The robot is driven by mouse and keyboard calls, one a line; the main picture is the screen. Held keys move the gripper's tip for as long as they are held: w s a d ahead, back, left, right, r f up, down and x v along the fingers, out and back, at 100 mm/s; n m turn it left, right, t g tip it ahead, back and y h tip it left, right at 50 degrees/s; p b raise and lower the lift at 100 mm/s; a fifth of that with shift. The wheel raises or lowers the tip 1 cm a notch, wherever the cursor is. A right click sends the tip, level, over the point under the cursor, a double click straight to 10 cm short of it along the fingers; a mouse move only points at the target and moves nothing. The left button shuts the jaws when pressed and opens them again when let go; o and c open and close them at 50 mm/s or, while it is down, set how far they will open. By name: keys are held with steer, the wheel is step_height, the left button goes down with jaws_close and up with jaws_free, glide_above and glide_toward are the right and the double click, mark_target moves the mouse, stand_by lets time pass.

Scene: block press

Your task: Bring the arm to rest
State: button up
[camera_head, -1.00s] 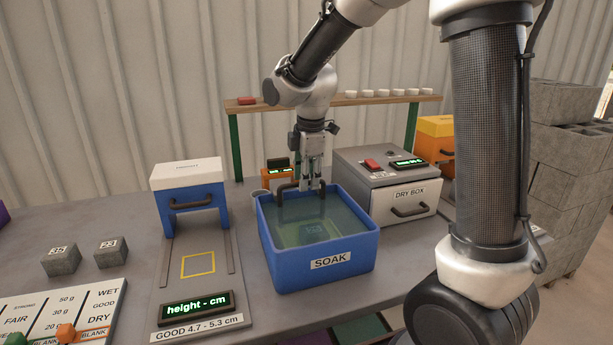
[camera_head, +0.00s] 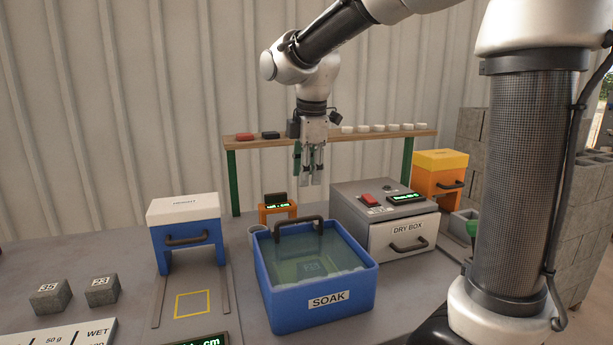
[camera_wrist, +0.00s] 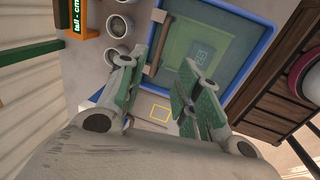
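My gripper (camera_head: 308,180) hangs in the air above the back of the blue SOAK tub (camera_head: 318,309), apart from it. In the wrist view the green-padded fingers (camera_wrist: 172,95) stand apart with nothing between them, so my gripper is open and empty.
The grey DRY BOX (camera_head: 385,220) stands right of the tub, its drawer shut. The blue height press (camera_head: 187,230) is at left, with two grey blocks (camera_head: 50,297) beside it. A wooden shelf (camera_head: 350,137) with white cups runs behind. An orange press (camera_head: 440,168) stands at the back right.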

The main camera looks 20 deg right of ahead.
steer(key=s+d+f+m, duration=0.1)
steer(key=s+d+m, duration=0.3)
steer(key=s+m, duration=0.2)
steer(key=s+d+f+m+t, duration=0.1)
steer(key=s+d+m, duration=0.4)
steer(key=s, duration=0.4)
steer(key=s+d+f+m+t, duration=0.1)
steer(key=s+d+m, duration=0.3)
steer(key=s+m, duration=0.3)
steer(key=shift+s+d+f, duration=0.15)
steer(key=shift+s+f, duration=0.1)
steer(key=shift+s, duration=0.6)
